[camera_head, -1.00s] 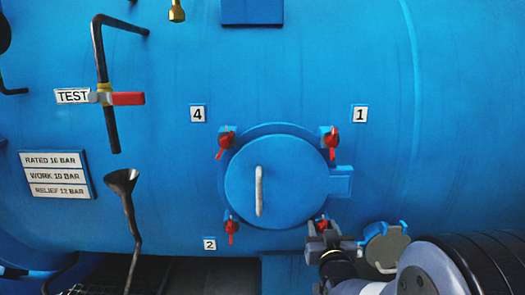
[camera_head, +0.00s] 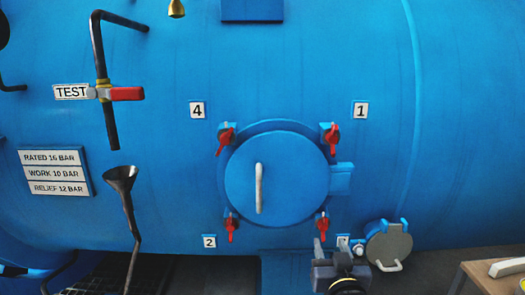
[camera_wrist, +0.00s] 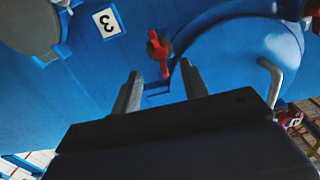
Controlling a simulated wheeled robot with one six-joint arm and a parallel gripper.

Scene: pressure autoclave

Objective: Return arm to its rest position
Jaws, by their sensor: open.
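My gripper (camera_head: 332,250) is at the bottom of the head view, in front of and below the lower right red clamp handle (camera_head: 321,226). Its two fingers are apart with nothing between them. In the wrist view the open fingers (camera_wrist: 158,92) point toward that red handle (camera_wrist: 160,53), apart from it. The round blue door (camera_head: 277,181) with its pale vertical handle (camera_head: 259,190) is closed on the autoclave (camera_head: 300,60). Most of my arm is below the head view's edge.
More red clamp handles (camera_head: 225,138) surround the door. A small round grey cover (camera_head: 389,245) hangs at lower right. A wooden table (camera_head: 490,275) with a pale object (camera_head: 508,267) stands at far right. A funnel (camera_head: 121,179) and TEST valve (camera_head: 121,94) are at left.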

